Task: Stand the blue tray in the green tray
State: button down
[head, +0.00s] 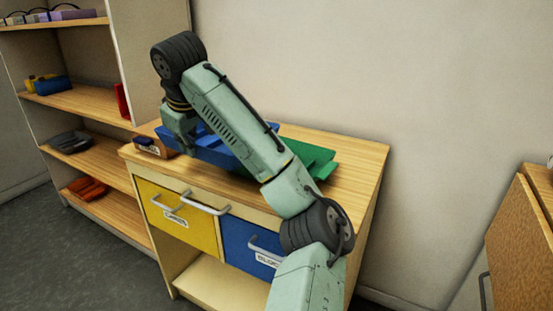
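The blue tray (213,149) is on or just above the wooden cabinet top, partly hidden behind my arm. The green tray (312,159) is to its right on the cabinet top, also partly covered by my arm. How far the two trays overlap is hidden. My gripper (186,148) points down at the left end of the blue tray. Its fingers are too small and covered to show whether they are open, shut or touching the tray.
The wooden cabinet (356,160) has a yellow drawer (160,220) and a blue drawer (240,240) with handles. A small labelled block (149,147) lies at the top's left edge. A shelf unit (90,100) stands left. The cabinet top's right end is clear.

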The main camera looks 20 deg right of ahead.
jog(key=s+d+p, duration=0.1)
jog(key=d, duration=0.3)
jog(key=s+d+p, duration=0.1)
jog(key=d, duration=0.4)
jog(key=s+d+f+p, duration=0.1)
jog(key=d, duration=0.4)
jog(key=shift+s+d, duration=0.1)
jog(key=shift+s, duration=0.3)
jog(key=shift+s+d+f, duration=0.1)
jog(key=shift+d, duration=0.45)
notch_tip(320, 180, down, 3)
jog(key=shift+a+r+p, duration=0.1)
jog(key=shift+p, duration=0.55)
jog(key=shift+a+f, duration=0.1)
jog(key=shift+f, duration=0.3)
jog(key=shift+f, duration=0.15)
jog(key=shift+s+f, duration=0.1)
jog(key=shift+f, duration=0.3)
jog(key=c, duration=1.9)
grip_release()
jog(key=shift+s+f+b, duration=0.1)
jog(key=shift+b, duration=0.2)
jog(key=shift+o, duration=0.5)
jog(key=shift+w+f, duration=0.2)
jog(key=shift+w, duration=0.05)
jog(key=shift+r, duration=0.2)
